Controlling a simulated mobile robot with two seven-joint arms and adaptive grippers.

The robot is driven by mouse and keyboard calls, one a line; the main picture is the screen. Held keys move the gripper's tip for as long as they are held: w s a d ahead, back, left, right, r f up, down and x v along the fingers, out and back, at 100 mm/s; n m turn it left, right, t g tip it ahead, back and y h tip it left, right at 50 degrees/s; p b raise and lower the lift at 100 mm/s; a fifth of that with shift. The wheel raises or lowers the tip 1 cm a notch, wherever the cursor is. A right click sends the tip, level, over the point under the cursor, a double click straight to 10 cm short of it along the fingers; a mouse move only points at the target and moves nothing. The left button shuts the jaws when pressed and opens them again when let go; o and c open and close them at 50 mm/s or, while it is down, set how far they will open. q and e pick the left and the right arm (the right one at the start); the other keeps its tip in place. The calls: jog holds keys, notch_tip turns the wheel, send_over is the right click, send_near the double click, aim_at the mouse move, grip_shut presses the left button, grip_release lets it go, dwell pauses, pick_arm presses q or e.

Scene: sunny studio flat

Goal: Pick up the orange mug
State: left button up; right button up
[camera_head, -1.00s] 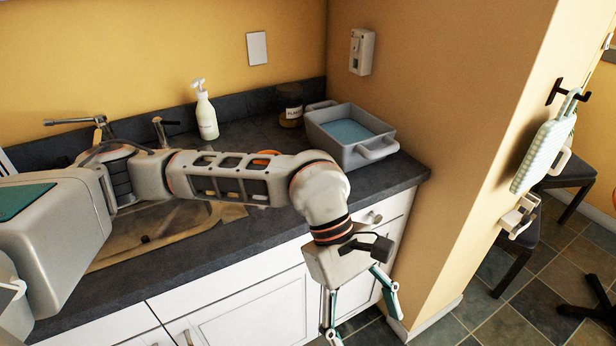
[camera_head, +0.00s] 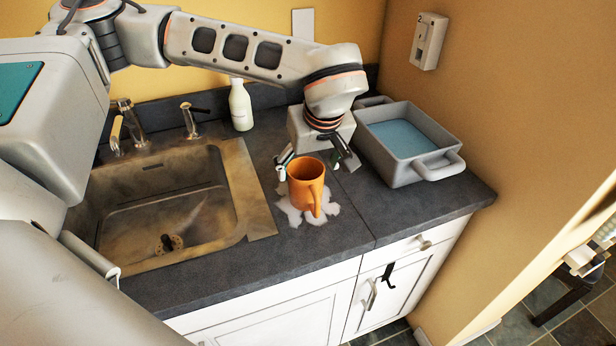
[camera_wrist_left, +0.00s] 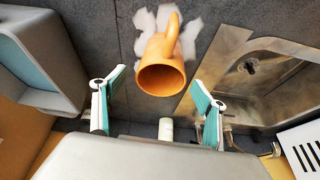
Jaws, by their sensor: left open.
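The orange mug (camera_head: 307,184) stands upright on the dark counter, between the sink and the grey tub, on a white splotch. Its handle faces the front of the counter. My left gripper (camera_head: 311,166) is just behind and above the mug, fingers spread and pointing down. In the left wrist view the mug (camera_wrist_left: 162,66) shows its open rim between and beyond the two teal-padded fingertips (camera_wrist_left: 156,88), with nothing held. I cannot tell whether a finger touches it. My right gripper is not in view.
The grey tub (camera_head: 398,174) with a blue inside stands to the right, close to the gripper. The sink (camera_head: 165,205) with its tap is on the left. A pale soap bottle (camera_head: 240,108) stands behind. Bare counter (camera_head: 300,245) lies in front of the mug.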

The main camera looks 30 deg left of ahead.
pick_arm(q)
jog(key=shift+x, duration=1.35)
jog(key=x, duration=0.4)
jog(key=shift+s+f+p, duration=0.15)
jog(key=shift+s+p, duration=0.05)
jog(key=shift+p, duration=0.2)
jog(key=shift+w+a+f, duration=0.1)
jog(key=shift+f, duration=0.2)
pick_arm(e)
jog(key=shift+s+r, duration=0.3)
pick_arm(q)
jog(key=shift+c, duration=0.3)
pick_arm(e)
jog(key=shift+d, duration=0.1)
pick_arm(q)
jog(key=c, duration=1.2)
jog(key=shift+c, duration=1.2)
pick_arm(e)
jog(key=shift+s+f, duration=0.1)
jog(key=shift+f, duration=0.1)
